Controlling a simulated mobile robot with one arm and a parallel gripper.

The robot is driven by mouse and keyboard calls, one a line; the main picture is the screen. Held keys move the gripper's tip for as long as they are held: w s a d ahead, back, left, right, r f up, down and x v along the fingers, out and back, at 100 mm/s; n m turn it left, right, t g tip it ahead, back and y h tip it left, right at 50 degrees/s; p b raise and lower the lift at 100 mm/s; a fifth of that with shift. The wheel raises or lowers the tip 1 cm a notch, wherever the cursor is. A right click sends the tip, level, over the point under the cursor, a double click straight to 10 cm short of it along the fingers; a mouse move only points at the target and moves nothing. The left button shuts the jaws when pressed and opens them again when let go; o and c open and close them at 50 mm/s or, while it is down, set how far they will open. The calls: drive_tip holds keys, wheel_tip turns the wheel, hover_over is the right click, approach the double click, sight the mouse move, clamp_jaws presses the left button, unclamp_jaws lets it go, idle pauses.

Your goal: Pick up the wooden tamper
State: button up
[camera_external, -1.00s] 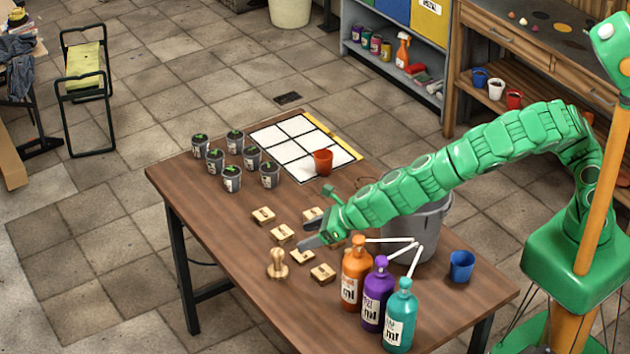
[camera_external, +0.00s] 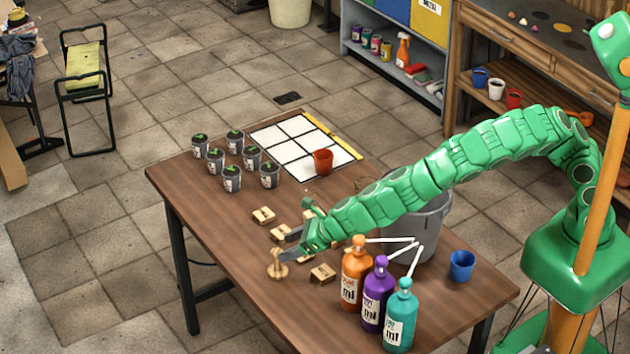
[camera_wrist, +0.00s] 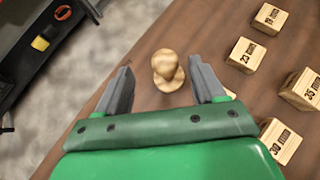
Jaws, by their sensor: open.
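The wooden tamper (camera_external: 277,264) stands upright near the table's front left edge, a pale knob on a wider base. In the wrist view the tamper (camera_wrist: 167,68) is ahead of the gap between the fingers, a little beyond the tips. My gripper (camera_external: 287,246) is open and empty, just behind and to the right of the tamper. In the wrist view my gripper (camera_wrist: 163,78) shows two grey fingers apart, and I see no contact with the tamper.
Several numbered wooden blocks (camera_wrist: 246,55) lie right of the tamper. Orange (camera_external: 354,277), purple (camera_external: 375,296) and teal (camera_external: 400,318) pump bottles stand on the right, before a grey bucket (camera_external: 432,236).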

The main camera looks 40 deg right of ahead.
sight(277, 251)
drive_tip(key=shift+w+a+f, duration=0.1)
drive_tip(key=shift+a+f, duration=0.05)
drive_tip(key=shift+w+a+f, duration=0.3)
drive_tip(key=shift+w+f, duration=0.4)
drive_tip(key=shift+f, duration=0.1)
drive_tip(key=shift+x, duration=1.45)
drive_tip(key=c, duration=1.1)
drive_tip(key=shift+r, duration=0.15)
